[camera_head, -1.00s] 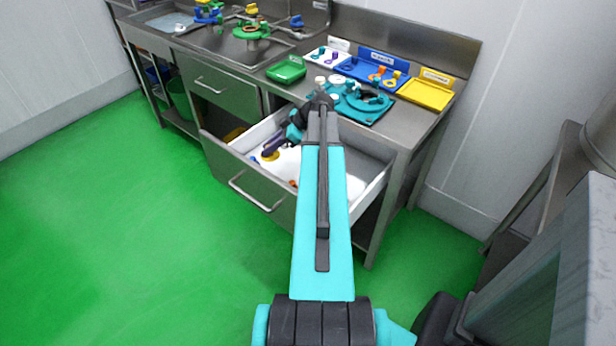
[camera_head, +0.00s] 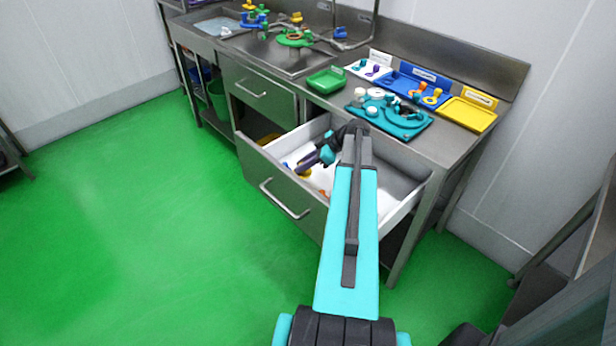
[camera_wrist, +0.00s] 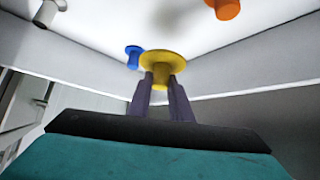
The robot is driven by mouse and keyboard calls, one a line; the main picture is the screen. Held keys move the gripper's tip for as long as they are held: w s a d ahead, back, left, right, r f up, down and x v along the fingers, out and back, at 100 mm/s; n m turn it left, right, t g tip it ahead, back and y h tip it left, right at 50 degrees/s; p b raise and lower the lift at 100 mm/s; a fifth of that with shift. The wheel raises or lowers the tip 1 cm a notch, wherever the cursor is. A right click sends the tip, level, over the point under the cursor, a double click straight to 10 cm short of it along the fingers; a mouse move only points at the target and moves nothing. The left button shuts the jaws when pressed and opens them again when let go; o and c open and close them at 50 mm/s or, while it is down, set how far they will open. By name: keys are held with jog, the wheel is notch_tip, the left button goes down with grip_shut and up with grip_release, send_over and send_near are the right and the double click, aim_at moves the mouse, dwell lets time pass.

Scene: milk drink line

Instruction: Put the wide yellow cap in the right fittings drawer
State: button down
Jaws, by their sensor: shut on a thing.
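The wide yellow cap (camera_wrist: 163,60) is between the fingertips of my gripper (camera_wrist: 158,82) in the wrist view, its broad flange facing away from the palm. In the head view the yellow cap (camera_head: 305,174) shows just below my gripper (camera_head: 304,165), inside the open drawer. My gripper is shut on the cap. The open drawer (camera_head: 290,197) has a steel front and white interior; it is the right one of the two drawers in view. I cannot tell whether the cap touches the drawer floor.
A blue fitting (camera_wrist: 134,55), an orange fitting (camera_wrist: 228,8) and a pale fitting (camera_wrist: 47,12) lie in the drawer. Drawer walls surround my gripper. A shut drawer (camera_head: 258,92) is to the left. Above, the counter holds a green tray (camera_head: 326,82) and a teal fixture (camera_head: 405,122).

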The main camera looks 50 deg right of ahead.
aim_at(303, 177)
jog(key=shift+f, duration=1.35)
jog(key=shift+f+p, duration=0.35)
jog(key=shift+f, duration=1.55)
jog(key=shift+f, duration=0.1)
jog(key=c, duration=1.6)
grip_release()
jog(key=shift+r, duration=0.2)
jog(key=b+v, duration=0.1)
jog(key=v, duration=1.1)
jog(key=shift+b, duration=0.35)
